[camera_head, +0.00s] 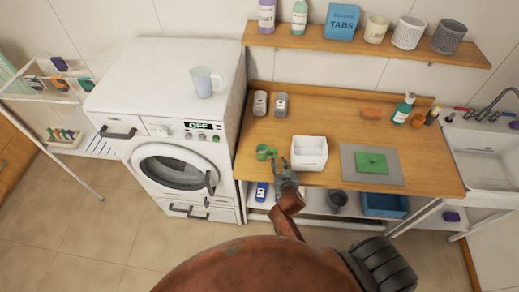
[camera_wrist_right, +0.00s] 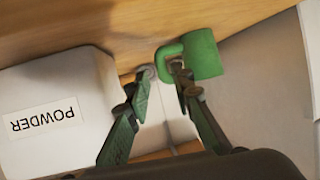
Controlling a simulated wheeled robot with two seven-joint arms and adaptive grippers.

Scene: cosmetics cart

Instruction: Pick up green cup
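The green cup (camera_head: 262,152) stands on the wooden counter near its front left edge, left of a white box. In the right wrist view the green cup (camera_wrist_right: 205,54) is at the upper middle, with its handle towards my fingers. My right gripper (camera_head: 283,162) is just right of the cup. In the wrist view my right gripper (camera_wrist_right: 163,70) has a narrow gap between its fingertips, close to the handle. The right fingertip overlaps the handle; I cannot tell whether it touches. My left gripper is not in view.
The white powder box (camera_head: 310,153) stands close to the right of my right gripper. Two grey containers (camera_head: 270,103) stand behind the cup. A grey mat (camera_head: 395,170) with a green cloth (camera_head: 371,162) lies to the right. A washing machine (camera_head: 150,85) stands to the left.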

